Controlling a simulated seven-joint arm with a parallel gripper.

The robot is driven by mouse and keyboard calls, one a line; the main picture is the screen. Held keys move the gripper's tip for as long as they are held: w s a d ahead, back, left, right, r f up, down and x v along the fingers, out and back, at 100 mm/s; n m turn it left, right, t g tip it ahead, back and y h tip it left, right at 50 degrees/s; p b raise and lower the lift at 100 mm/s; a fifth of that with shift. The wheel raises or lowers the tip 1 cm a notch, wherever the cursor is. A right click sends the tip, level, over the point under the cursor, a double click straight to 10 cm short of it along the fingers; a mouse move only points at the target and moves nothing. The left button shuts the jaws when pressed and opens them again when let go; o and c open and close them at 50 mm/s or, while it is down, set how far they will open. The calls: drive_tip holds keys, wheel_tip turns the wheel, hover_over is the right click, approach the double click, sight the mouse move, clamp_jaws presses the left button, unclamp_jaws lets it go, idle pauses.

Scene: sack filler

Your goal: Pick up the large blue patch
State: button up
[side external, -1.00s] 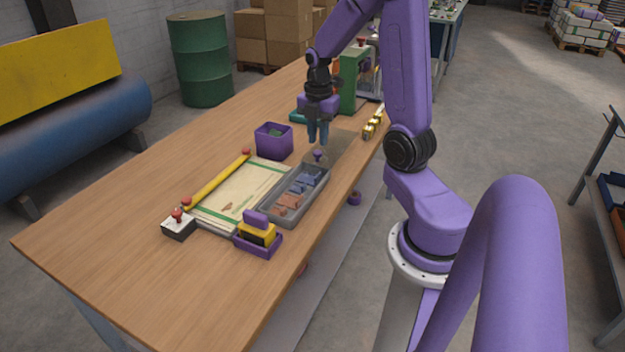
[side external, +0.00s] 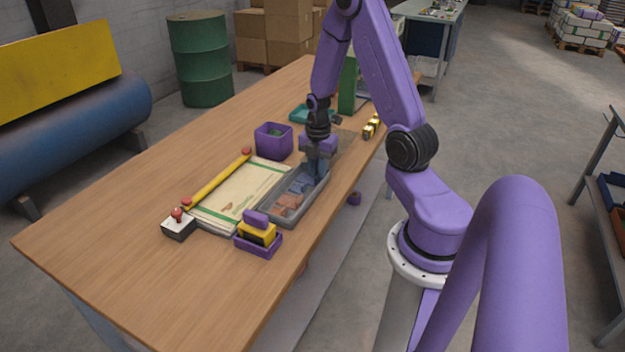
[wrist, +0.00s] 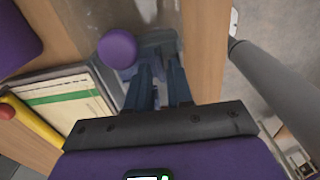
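A grey tray (side external: 266,221) on the table holds flat patches: blue ones (side external: 301,186) toward its far end and salmon-coloured ones (side external: 288,204) nearer. My gripper (side external: 317,176) points down into the far end of the tray, over the blue patches. In the wrist view, the two blue fingers of my gripper (wrist: 159,68) are apart, with blue patches (wrist: 156,44) just beyond the tips. I cannot tell which patch is the large one, or whether the fingertips touch any. A round purple knob (wrist: 117,49) is close to the left finger.
Left of the tray lies a cream sack with green stripes (side external: 238,190), with a yellow bar (side external: 215,179) along it. A purple bin (side external: 273,141) stands behind. A yellow-and-purple stamp-like tool (side external: 257,229) sits near the tray's front end. The table's right edge is close by.

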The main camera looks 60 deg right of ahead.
drive_tip(key=shift+f, duration=0.75)
clamp_jaws()
drive_tip(key=shift+r, duration=0.15)
